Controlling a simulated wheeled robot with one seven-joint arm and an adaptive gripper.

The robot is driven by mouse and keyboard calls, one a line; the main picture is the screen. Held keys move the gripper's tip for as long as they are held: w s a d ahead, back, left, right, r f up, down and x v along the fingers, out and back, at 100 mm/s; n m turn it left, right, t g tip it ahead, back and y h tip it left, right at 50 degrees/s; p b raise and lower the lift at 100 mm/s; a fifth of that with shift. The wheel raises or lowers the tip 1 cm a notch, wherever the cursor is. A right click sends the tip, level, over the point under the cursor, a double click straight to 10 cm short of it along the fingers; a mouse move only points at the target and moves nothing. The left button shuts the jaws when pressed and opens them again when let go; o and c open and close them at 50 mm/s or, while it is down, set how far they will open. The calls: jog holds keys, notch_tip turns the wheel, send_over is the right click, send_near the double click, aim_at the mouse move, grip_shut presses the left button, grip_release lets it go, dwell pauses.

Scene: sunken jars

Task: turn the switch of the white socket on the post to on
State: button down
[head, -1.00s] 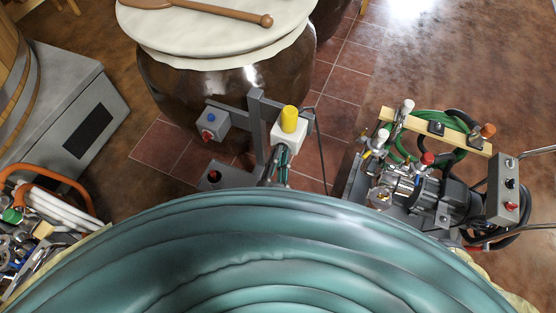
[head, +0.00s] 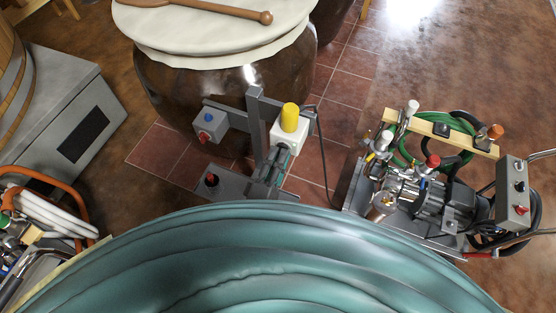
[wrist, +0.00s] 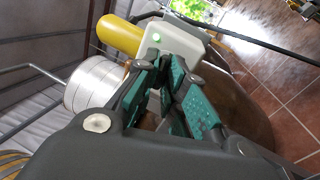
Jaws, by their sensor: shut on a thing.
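The white socket (head: 290,133) is mounted on the grey post (head: 257,125), with a yellow plug (head: 290,117) standing up from it. In the wrist view the white socket (wrist: 172,38) shows a lit green light beside the yellow plug (wrist: 120,36). My gripper (head: 280,160) is at the near face of the socket. In the wrist view its teal-padded fingers (wrist: 170,72) are closed in against the socket's face, on the switch. The switch itself is hidden between the fingers, so its position cannot be read.
A pump cart (head: 430,195) with hoses stands right. A large brown jar (head: 220,85) with a pale lid (head: 210,30) stands behind. Tiled floor (head: 335,95) lies clear between jar and cart.

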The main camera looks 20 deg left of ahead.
jog(key=m, duration=0.1)
jog(key=m+h, duration=0.1)
jog(key=shift+w+r+m+b, duration=0.2)
jog(key=shift+r+m+b, duration=0.1)
jog(key=shift+b, duration=0.1)
jog(key=shift+r+p, duration=0.15)
jog(key=shift+p, duration=0.45)
jog(key=shift+n+p, duration=0.6)
jog(key=shift+f, duration=0.2)
